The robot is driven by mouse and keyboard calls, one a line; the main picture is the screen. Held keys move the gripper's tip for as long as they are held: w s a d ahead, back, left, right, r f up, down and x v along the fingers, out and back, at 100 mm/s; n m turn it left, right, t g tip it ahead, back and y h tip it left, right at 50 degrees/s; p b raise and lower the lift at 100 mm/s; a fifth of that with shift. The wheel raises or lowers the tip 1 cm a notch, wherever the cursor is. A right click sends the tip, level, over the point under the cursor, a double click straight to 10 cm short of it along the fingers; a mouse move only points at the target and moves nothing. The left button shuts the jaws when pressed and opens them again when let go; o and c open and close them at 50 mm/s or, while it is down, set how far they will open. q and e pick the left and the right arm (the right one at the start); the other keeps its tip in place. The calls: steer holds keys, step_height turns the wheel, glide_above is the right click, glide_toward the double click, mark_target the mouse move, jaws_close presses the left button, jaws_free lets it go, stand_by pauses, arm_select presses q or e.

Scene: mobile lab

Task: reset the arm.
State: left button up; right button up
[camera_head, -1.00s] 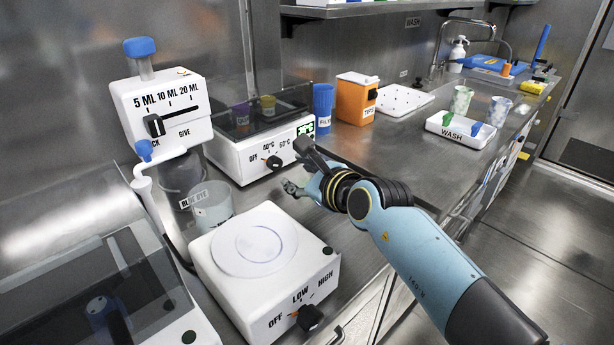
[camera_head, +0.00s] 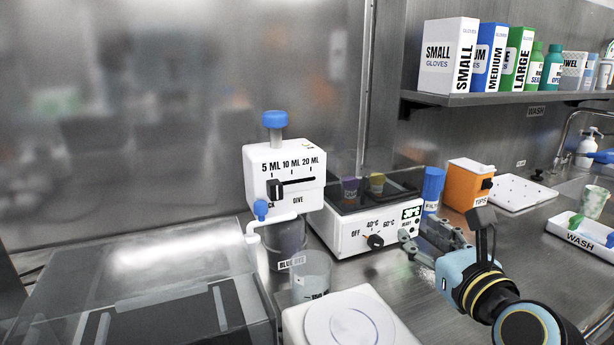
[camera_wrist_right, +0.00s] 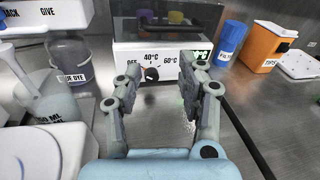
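My right gripper (camera_head: 428,240) is in front of the white heater box (camera_head: 345,234) with the 40°C and 60°C dial, above the metal bench. In the right wrist view its two fingers (camera_wrist_right: 152,88) stand apart with nothing between them, and the heater's dial (camera_wrist_right: 151,74) shows beyond the gap. In the head view the right forearm comes in from the lower right. My left gripper is not in view.
A dispenser (camera_head: 284,176) and a beaker (camera_head: 311,275) stand left of the heater. A white stirrer plate (camera_head: 350,325) is in front. A blue filter cup (camera_head: 432,190), an orange tips box (camera_head: 466,184) and a wash tray (camera_head: 580,238) are to the right. A shelf (camera_head: 500,98) with glove boxes hangs above.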

steer(key=s+d+r+m+t+h, duration=0.3)
steer(key=s+d+r+m+h, duration=0.15)
steer(key=d+r+m, duration=0.5)
steer(key=s+d+f+m+g+h, duration=0.25)
steer(key=s+d+m+h, duration=0.4)
steer(key=m, duration=0.85)
steer(key=s+d+f+m+g+h, duration=0.1)
steer(key=s+d+f+m+g, duration=0.1)
steer(key=s+f+m+g, duration=0.45)
steer(key=s+a+f+m+g+y, duration=0.7)
steer(key=s+a+f+g+y, duration=0.15)
steer(key=s+a, duration=0.4)
steer(key=s+d+f, duration=0.2)
steer(key=f, duration=1.2)
steer(key=s+d+f, duration=0.1)
steer(key=s+f, duration=0.1)
steer(key=f, duration=1.3)
steer(key=s+d+f+g, duration=0.1)
steer(key=s+f, duration=1.2)
steer(key=s, duration=0.4)
steer(key=shift+f+m, duration=0.2)
steer(key=shift+m, duration=0.2)
